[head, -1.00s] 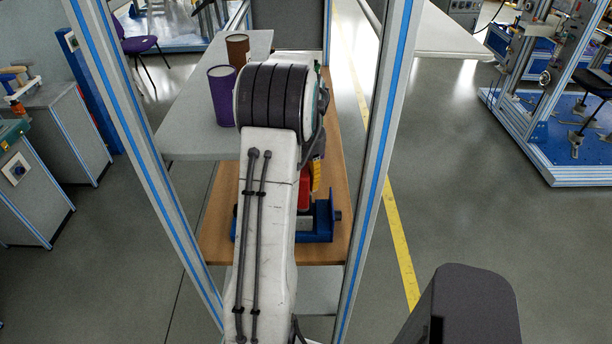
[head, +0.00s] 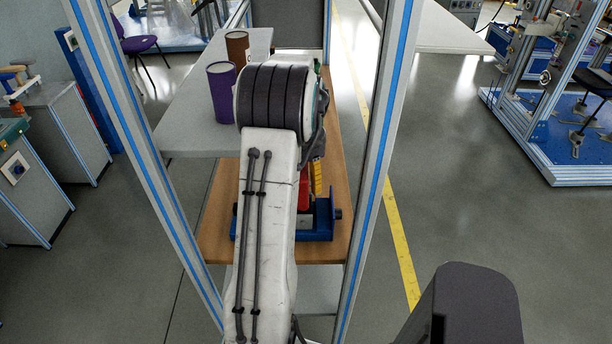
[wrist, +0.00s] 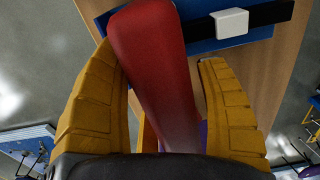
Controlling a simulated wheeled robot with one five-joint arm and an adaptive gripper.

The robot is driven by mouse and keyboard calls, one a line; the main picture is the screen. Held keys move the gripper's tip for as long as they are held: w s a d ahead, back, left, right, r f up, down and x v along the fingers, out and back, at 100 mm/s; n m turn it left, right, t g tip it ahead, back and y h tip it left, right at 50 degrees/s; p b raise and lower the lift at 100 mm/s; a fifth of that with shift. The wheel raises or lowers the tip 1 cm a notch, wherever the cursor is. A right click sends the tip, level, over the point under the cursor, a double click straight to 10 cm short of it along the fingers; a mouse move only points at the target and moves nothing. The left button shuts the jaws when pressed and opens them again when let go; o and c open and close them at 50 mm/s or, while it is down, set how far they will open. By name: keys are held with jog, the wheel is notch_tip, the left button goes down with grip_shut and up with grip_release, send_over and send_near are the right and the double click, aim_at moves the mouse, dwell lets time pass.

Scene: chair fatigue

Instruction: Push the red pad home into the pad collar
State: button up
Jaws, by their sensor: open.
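The red pad (wrist: 155,60) is a long rounded red piece in the wrist view, running from top centre down between my fingers. My gripper (wrist: 160,62) is open, with one yellow finger on each side of it. The left finger is close against the pad, and I cannot tell if they touch. A gap shows on the right. In the head view a strip of the red pad (head: 304,192) shows beside a yellow finger (head: 317,178), mostly behind my arm. The pad sits at a blue fixture (head: 323,222). I cannot make out the pad collar.
A black bar with a white block (wrist: 230,22) crosses the fixture in the wrist view. The fixture stands on a wooden board (head: 222,222). A purple cup (head: 222,95) and a brown cup (head: 237,48) stand on a grey table. Blue-striped posts (head: 385,130) flank my arm.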

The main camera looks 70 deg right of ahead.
notch_tip(320, 180, up, 12)
jog(key=shift+r, duration=0.1)
dwell(0.6)
dwell(0.8)
